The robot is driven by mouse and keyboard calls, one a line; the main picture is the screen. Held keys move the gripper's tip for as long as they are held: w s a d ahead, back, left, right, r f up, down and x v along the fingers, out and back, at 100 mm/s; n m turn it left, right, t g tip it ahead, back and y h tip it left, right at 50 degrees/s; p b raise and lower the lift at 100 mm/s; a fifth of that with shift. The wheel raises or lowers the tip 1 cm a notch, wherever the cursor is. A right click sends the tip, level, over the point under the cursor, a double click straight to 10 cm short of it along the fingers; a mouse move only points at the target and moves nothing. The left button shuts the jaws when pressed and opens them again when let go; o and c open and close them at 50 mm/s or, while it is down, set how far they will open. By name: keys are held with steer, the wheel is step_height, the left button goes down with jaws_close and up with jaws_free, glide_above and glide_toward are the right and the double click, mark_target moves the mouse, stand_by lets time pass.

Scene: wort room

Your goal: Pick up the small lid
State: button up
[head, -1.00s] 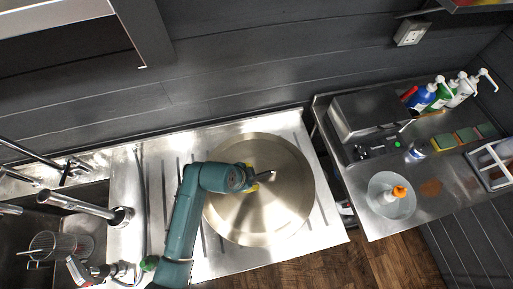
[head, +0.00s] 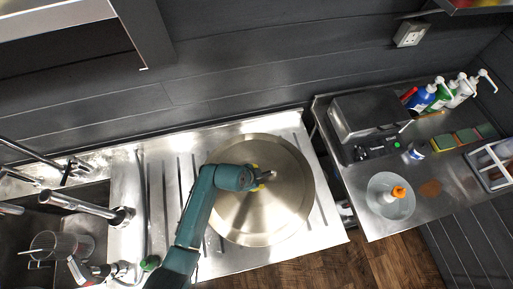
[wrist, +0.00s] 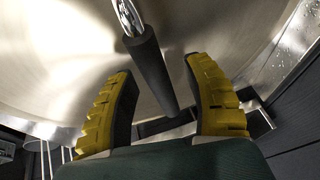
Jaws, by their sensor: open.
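A round, shiny metal lid (head: 262,222) lies on the steel drainboard in the head view. It also fills the upper part of the wrist view (wrist: 60,80). A dark, rod-like handle with a bright metal end (wrist: 150,62) stands out from it. My gripper (head: 262,174) is over the middle of the lid. In the wrist view its yellow fingers (wrist: 162,88) are spread apart. The handle's dark end lies in the gap between them, with space visible on both sides. Whether a fingertip touches the lid I cannot tell.
The ribbed drainboard (head: 327,218) has a sink and tap (head: 92,205) at the left. A side counter (head: 380,225) at the right holds a bowl with an orange-topped bottle (head: 398,192), a steel box (head: 365,112), sponges and pump bottles. A wall rises behind.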

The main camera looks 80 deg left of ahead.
steer(key=shift+f, duration=0.15)
jaws_close()
steer(key=shift+a+r, duration=0.1)
steer(key=shift+r, duration=0.1)
